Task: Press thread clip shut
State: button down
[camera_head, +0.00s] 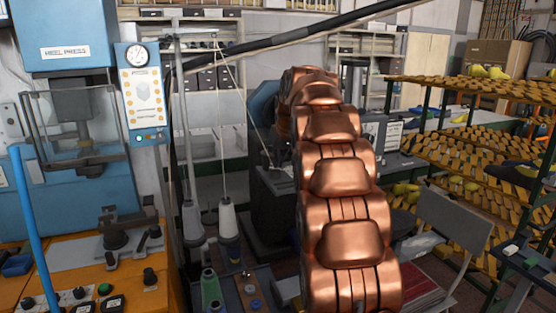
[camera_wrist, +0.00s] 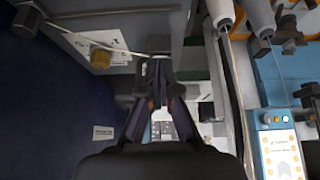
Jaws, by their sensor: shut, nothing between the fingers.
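My gripper (camera_wrist: 158,68) shows in the wrist view, its two dark fingers closed together at the tips with nothing between them. The fingertips are close to the edge of a grey machine body (camera_wrist: 75,40). A pale thread (camera_wrist: 105,47) runs across this machine toward the fingertips. A small pale piece shows right at the tips; I cannot tell whether it is the thread clip or whether the fingers touch it. In the head view my copper arm covers the gripper. The thread (camera_head: 240,100) slants down there from a stand to the dark machine (camera_head: 275,185).
White thread cones (camera_head: 228,220) stand on the thread stand (camera_head: 183,130), left of my arm. A blue heel press (camera_head: 65,40) with a control panel (camera_head: 140,95) is at the left. Racks of shoe lasts (camera_head: 450,145) and a grey chair (camera_head: 450,220) are at the right.

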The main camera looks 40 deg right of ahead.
jog(key=f+b, duration=0.1)
jog(key=b, duration=0.1)
jog(key=shift+s+f+t+b, duration=0.15)
jog(key=shift+t+b, duration=0.15)
jog(key=shift+b, duration=0.1)
jog(key=b, duration=0.2)
jog(key=f+t+b, duration=0.1)
jog(key=shift+s+a+b, duration=0.15)
jog(key=shift+s+b, duration=0.05)
jog(key=shift+b, duration=0.2)
jog(key=t+b, duration=0.1)
jog(key=b, duration=0.1)
jog(key=shift+s+f+h+b, duration=0.1)
jog(key=shift+h+b, duration=0.2)
jog(key=shift+b, duration=0.05)
jog(key=shift+t+b, duration=0.3)
jog(key=shift+b, duration=0.3)
jog(key=shift+r, duration=0.2)
jog(key=shift+r+p, duration=0.65)
jog(key=shift+r, duration=0.6)
jog(key=w+r+b+v, duration=0.1)
jog(key=v, duration=1.1)
jog(key=shift+w+r, duration=0.25)
